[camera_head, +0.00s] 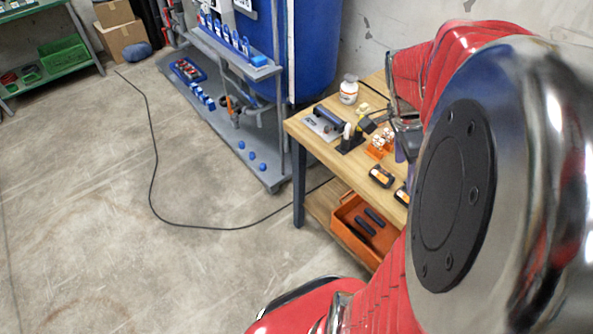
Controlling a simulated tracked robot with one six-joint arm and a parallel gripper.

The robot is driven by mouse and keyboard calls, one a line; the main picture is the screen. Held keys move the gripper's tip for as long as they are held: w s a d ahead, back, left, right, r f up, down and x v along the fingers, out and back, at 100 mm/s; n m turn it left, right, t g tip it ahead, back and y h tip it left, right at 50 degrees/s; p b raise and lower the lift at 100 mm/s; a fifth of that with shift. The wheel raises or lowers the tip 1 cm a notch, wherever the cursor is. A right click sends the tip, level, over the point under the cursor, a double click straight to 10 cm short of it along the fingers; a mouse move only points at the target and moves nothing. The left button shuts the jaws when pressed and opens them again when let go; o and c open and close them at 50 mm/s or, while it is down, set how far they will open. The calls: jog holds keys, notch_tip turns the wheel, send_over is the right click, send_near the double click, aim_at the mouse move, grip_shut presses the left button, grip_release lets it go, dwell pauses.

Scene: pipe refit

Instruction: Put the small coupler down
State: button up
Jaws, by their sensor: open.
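My gripper (402,125) shows only in part above the wooden workbench (300,124), with my red arm behind it and a large metal joint of mine in front. Its fingertips are small and partly hidden, and I see nothing held between them. An orange holder (378,152) with small copper-and-white fittings (381,139) stands on the bench just left of and below my gripper. I cannot tell which small piece is the small coupler; it may be among these fittings or hidden behind my arm.
On the bench are a dark cylindrical tool (328,118), a white bottle (348,90) and an orange-black box (381,177). An orange bin (345,226) sits on its lower shelf. A grey cart (270,177) holds several blue fittings. A black cable (152,170) crosses the open floor.

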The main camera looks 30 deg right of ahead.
jog(key=w+a+r+n+t+y, duration=0.1)
jog(key=a+r+n+t, duration=0.2)
jog(key=a+n, duration=0.8)
jog(key=w+a+r+n+t+y, duration=0.1)
jog(key=w+a+r+n+t, duration=0.1)
jog(key=a+n, duration=0.9)
jog(key=a+r+t, duration=0.1)
jog(key=a+r, duration=0.1)
jog(key=a, duration=0.4)
jog(key=shift+w+r+t+y, duration=0.2)
jog(key=shift+r+t+y, duration=0.1)
jog(key=shift+r+y, duration=0.1)
